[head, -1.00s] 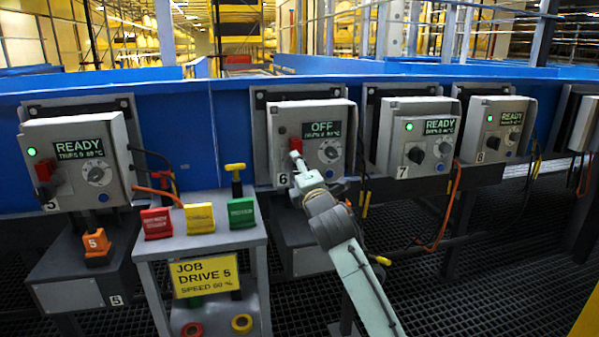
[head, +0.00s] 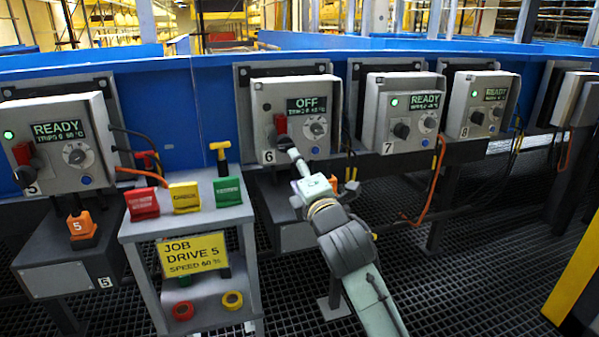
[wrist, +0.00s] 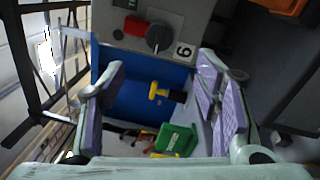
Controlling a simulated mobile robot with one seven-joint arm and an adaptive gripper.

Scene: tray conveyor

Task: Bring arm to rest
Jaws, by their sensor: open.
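My gripper (head: 292,154) is at the end of my pale arm, in front of the lower part of control box 6 (head: 262,100). In the wrist view my gripper (wrist: 163,105) has its two purple-padded fingers wide apart, with nothing held between them. Box 6 has a display reading OFF, a red switch (head: 281,123) and a grey dial (head: 316,128). Box 6 (wrist: 190,18) also shows at the top of the wrist view, beyond the fingers and apart from them.
Left of my arm stands a grey cart (head: 130,232) with red, yellow and green tags and a sign reading JOB DRIVE 5. Box 5 (head: 95,120), box 7 (head: 372,110) and box 8 (head: 455,105) read READY. A yellow post (head: 575,275) stands right. Grated floor (head: 470,270) lies open right of my arm.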

